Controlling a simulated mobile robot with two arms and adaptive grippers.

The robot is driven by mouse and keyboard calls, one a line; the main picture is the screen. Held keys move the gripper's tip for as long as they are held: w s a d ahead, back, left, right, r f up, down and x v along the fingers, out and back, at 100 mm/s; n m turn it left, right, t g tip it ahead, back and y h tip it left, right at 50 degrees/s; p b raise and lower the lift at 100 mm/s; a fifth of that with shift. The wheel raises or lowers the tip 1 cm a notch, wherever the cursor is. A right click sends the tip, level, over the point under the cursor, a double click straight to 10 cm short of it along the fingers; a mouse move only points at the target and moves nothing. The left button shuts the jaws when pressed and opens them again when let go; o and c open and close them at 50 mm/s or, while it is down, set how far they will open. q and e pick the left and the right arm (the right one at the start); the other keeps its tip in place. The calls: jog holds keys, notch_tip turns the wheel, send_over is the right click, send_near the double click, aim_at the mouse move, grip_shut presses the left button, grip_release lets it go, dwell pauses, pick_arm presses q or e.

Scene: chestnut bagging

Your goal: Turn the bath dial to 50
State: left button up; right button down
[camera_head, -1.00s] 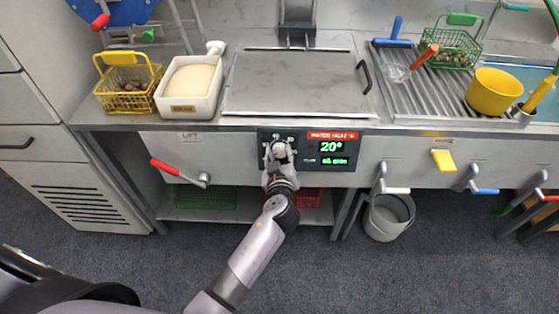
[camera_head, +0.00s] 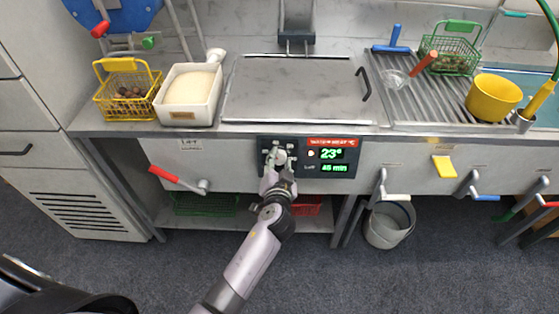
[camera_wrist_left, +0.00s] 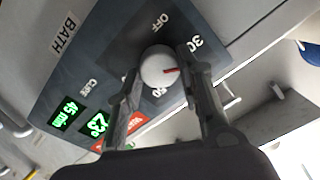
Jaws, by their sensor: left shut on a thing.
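The bath dial is a round white knob (camera_wrist_left: 158,67) with a red mark, on a dark panel labelled BATH in the left wrist view. OFF and 30 show around it; another number below it is partly hidden. The red mark points right in that view. My left gripper (camera_wrist_left: 160,64) has one finger on each side of the knob and is shut on it. In the head view the left gripper (camera_head: 277,163) reaches up to the panel and partly covers the dial. The display (camera_head: 332,160) reads 23° and 45 min. My right gripper is not in view.
A steel lid (camera_head: 298,90) with a black handle lies above the panel. A red-handled lift lever (camera_head: 166,174) is left of the dial. A yellow basket (camera_head: 125,97) and white tub (camera_head: 188,90) stand on the counter. Taps with coloured levers and a grey bucket (camera_head: 386,225) are at right.

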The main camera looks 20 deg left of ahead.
pick_arm(q)
jog(key=m+p, duration=0.1)
jog(key=m, duration=0.4)
jog(key=shift+h+p, duration=0.3)
jog(key=shift+p, duration=0.05)
jog(key=m+p, duration=0.2)
jog(key=m, duration=0.3)
jog(key=shift+m+p, duration=0.3)
jog(key=shift+p, duration=0.05)
jog(key=m+p, duration=0.3)
jog(key=m, duration=0.2)
jog(key=shift+g, duration=0.3)
jog(key=m+p, duration=0.1)
jog(key=m, duration=0.1)
jog(key=shift+m+p, duration=0.4)
jog(key=shift+f+m+p, duration=0.15)
jog(key=shift+m+p, duration=0.55)
jog(key=shift+m, duration=0.6)
jog(key=shift+s, duration=0.1)
jog(key=o, duration=1.2)
jog(key=shift+c, duration=0.2)
